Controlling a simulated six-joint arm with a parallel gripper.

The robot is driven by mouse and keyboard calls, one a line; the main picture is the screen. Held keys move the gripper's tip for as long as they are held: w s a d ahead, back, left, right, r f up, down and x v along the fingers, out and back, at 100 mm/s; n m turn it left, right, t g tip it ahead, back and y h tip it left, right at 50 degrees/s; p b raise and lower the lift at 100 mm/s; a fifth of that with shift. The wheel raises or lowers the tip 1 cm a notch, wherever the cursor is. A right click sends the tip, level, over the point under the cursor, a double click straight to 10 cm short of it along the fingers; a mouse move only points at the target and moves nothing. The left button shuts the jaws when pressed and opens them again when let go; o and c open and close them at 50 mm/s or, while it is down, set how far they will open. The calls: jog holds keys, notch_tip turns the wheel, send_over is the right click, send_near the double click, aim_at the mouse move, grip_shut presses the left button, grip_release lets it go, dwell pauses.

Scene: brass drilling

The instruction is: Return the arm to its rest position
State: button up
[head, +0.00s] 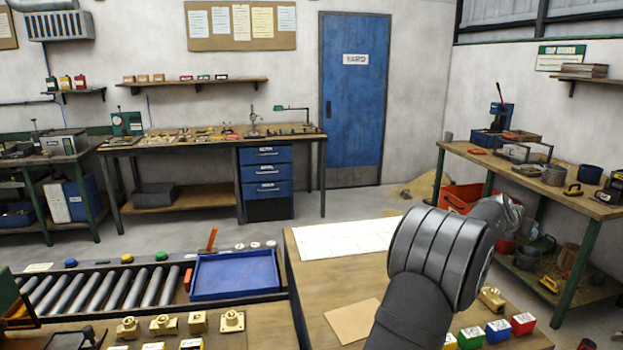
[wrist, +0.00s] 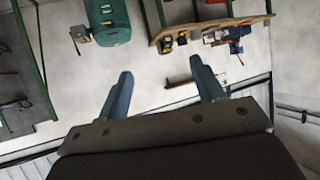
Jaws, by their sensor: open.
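In the wrist view my gripper (wrist: 160,84) is open, its two blue-grey fingers wide apart with nothing between them. It points away from the bench, toward a wall with shelving and a green tank (wrist: 106,22). In the head view my arm rises over the right part of the wooden bench (head: 318,290). My gripper itself cannot be made out there. Whether the arm is in its rest position cannot be told from these frames.
A blue tray (head: 235,275) lies beside the roller conveyor (head: 100,292). Several brass fittings (head: 163,325) stand at the front left. Coloured boxes (head: 498,330) and a brass part (head: 492,299) are close to my arm. A white sheet (head: 345,238) and a tan pad (head: 352,320) lie on the bench.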

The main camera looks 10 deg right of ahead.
jog(key=w+a+n+t, duration=0.1)
jog(key=w+a, duration=0.3)
jog(key=a, duration=0.2)
jog(key=w+a+r+n+t+y, duration=0.1)
jog(key=w+a, duration=0.2)
jog(key=a, duration=0.4)
jog(key=shift+w+a+r+n+y, duration=0.2)
jog(key=shift+w+a+n+y, duration=0.1)
jog(key=shift+w, duration=0.1)
jog(key=shift+o, duration=0.5)
